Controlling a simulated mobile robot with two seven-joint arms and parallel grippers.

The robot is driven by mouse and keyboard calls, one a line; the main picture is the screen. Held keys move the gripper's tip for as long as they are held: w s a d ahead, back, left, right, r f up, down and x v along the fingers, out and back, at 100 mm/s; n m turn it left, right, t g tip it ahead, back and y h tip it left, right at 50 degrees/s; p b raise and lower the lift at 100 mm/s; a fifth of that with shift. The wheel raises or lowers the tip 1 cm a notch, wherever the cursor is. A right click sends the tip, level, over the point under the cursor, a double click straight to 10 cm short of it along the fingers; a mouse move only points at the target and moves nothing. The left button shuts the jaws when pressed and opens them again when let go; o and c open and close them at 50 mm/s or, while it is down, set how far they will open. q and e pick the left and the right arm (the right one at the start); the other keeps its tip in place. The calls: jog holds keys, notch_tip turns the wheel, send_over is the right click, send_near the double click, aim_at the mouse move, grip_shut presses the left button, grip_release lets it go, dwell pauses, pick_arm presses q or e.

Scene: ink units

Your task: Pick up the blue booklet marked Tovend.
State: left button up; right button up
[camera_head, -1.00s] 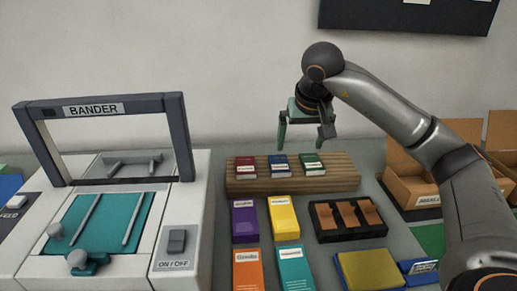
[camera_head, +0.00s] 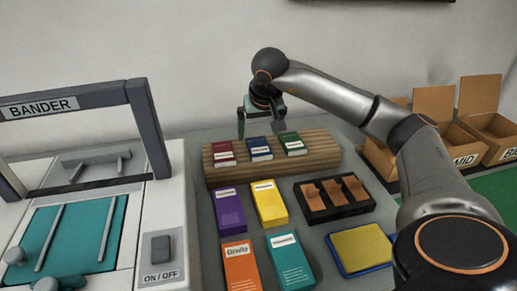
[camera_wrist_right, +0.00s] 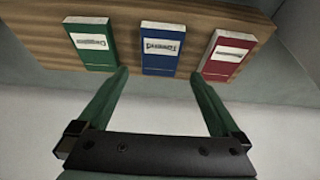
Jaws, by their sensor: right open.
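The blue booklet (camera_head: 259,149) stands in the middle of the wooden rack (camera_head: 325,155), between a red booklet (camera_head: 222,153) and a green booklet (camera_head: 293,144). In the right wrist view the blue booklet (camera_wrist_right: 160,49) carries a white label whose print is too blurred to read surely. My right gripper (camera_head: 262,137) is open and empty, just behind and above the rack. In the right wrist view its fingertips (camera_wrist_right: 157,76) point toward the blue booklet and lie to either side of it, short of its near edge. My left gripper is not in view.
Purple (camera_head: 229,211), yellow (camera_head: 269,203), orange (camera_head: 240,265) and teal (camera_head: 290,261) booklets lie in front of the rack. A black tray with brown dividers (camera_head: 305,205) and a yellow pad on blue (camera_head: 361,249) are to the right. The bander (camera_head: 155,215) stands left; cardboard boxes (camera_head: 480,125) stand right.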

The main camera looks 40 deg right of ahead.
aim_at(257, 143)
jog(key=shift+x, duration=2.1)
jog(key=shift+s+f, duration=0.1)
jog(key=shift+f, duration=0.1)
jog(key=c, duration=1.4)
